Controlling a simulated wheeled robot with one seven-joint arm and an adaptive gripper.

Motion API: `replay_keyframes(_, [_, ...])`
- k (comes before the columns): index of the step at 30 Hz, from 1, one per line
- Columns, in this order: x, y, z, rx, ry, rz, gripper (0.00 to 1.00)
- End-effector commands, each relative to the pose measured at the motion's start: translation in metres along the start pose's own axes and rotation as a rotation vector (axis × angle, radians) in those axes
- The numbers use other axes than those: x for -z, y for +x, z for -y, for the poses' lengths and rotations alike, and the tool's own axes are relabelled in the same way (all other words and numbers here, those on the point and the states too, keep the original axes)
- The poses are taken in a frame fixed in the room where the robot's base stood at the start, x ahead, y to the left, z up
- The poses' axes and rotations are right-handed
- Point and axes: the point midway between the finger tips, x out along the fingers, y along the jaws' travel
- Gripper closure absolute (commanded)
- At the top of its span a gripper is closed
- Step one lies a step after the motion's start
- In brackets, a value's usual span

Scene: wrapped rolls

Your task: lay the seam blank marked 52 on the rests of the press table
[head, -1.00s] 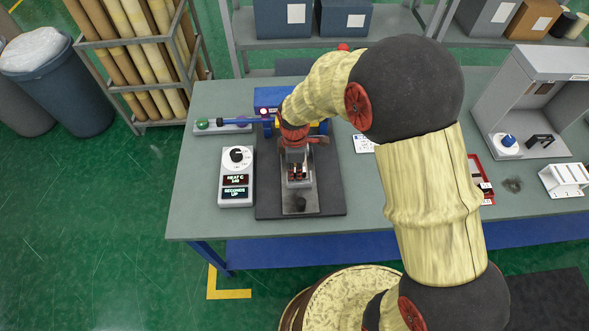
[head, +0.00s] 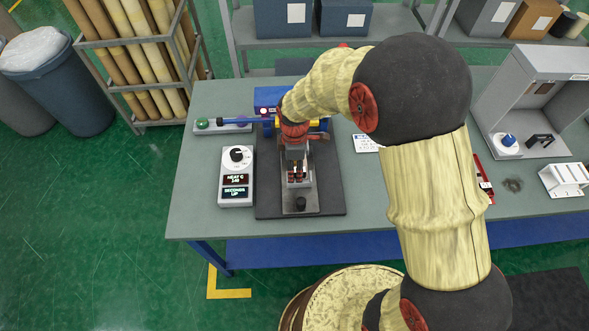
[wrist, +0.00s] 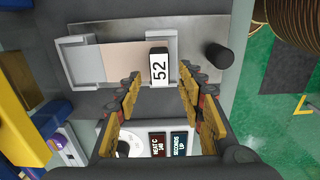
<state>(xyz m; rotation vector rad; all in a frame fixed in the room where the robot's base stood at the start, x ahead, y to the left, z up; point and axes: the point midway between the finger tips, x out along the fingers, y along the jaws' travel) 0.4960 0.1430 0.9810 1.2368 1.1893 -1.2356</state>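The seam blank's tag marked 52 (wrist: 159,70) is white with a black top and stands between my fingertips in the wrist view. A flat tan piece (wrist: 125,60) lies beside the tag, between a light grey left rest (wrist: 66,55) and right rest (wrist: 225,45) on the steel plate of the press table (wrist: 205,25). Whether its ends bear on both rests I cannot tell. My gripper (wrist: 160,78) is open, with a gap on each side of the tag. In the head view my gripper (head: 297,170) is over the press table (head: 300,205), partly hiding the rests.
A control box with a dial (head: 237,177) stands left of the press. A black knob (wrist: 218,56) rises at the plate's end. A blue press body (head: 270,98) stands behind. A grey open-fronted box (head: 535,100) and a white rack (head: 565,180) stand at right.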

Motion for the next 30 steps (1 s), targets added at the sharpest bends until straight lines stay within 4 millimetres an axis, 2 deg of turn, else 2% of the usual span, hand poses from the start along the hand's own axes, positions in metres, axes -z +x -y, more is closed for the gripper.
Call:
replay_keyframes(9, [0.000, -0.064, -0.001, -0.004, 0.000, -0.001, 0.61])
replay_keyframes(15, [0.000, -0.094, -0.001, -0.003, 0.000, -0.001, 0.61])
replay_keyframes(21, [0.000, -0.107, 0.000, -0.001, 0.000, 0.000, 0.61])
replay_keyframes(30, [0.000, -0.108, 0.000, 0.000, 0.000, 0.000, 0.61])
